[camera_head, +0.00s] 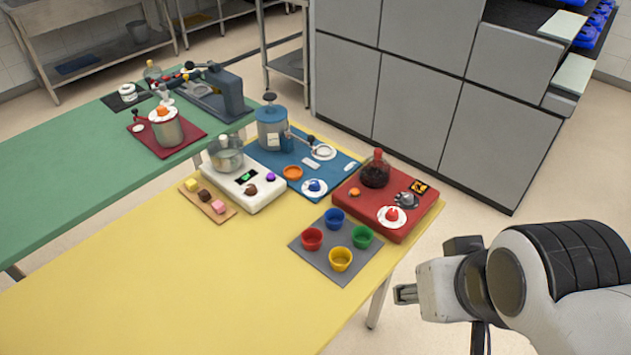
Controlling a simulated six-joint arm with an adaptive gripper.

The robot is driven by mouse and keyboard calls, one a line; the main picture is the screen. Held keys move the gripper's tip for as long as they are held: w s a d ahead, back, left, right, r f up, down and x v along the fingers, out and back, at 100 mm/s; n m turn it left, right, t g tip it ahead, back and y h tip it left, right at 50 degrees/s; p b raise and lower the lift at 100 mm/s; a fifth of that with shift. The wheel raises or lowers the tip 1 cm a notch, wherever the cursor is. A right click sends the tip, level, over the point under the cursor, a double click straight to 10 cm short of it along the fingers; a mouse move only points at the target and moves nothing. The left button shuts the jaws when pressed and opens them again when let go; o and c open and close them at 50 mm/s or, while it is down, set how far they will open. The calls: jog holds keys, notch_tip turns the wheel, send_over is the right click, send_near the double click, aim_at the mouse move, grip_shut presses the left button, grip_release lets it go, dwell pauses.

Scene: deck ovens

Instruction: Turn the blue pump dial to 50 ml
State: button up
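A blue dial knob (315,186) sits on a round white disc at the front of the blue mat (347,163), on the yellow table. Behind it, on the same mat, stands a blue-lidded pump pot (272,128) with a side spout. The disc's markings and the knob's pointer are too small to read. My gripper (404,294) is at the right, past the yellow table's right edge and well apart from the dial. Its fingers are small and seen from the side, so I cannot tell whether they are open or shut.
Beside the blue mat are a white scale (262,193) with a pot and a red base (372,205) with a flask and red dial. Several coloured cups stand on a grey mat (318,262) in front. The yellow table's front left is clear. Grey cabinets stand behind.

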jog(key=w+a+f+n+g, duration=0.1)
jog(key=w+a+f, duration=0.2)
jog(key=w, duration=0.9)
jog(key=w+a+f+n+g, duration=0.1)
jog(key=w+a+f, duration=0.2)
jog(key=w+f, duration=0.7)
jog(key=w+a+f+n+g+y, duration=0.1)
jog(key=w+a+f, duration=0.2)
jog(key=w, duration=1.2)
jog(key=shift+x, duration=1.9)
jog(key=w, duration=0.1)
jog(key=w+a, duration=0.1)
jog(key=w, duration=0.1)
jog(key=shift+w+a+f, duration=0.1)
jog(key=shift+w+f, duration=0.1)
jog(key=n+t, duration=0.1)
jog(key=t, duration=0.1)
send_near(315, 183)
jog(key=shift+w+d+f+y, duration=0.15)
jog(key=shift+d+f+y, duration=0.15)
jog(key=shift+y, duration=0.1)
jog(key=shift+f+n, duration=0.1)
jog(key=shift+n, duration=0.2)
jog(key=shift+x, duration=3.85)
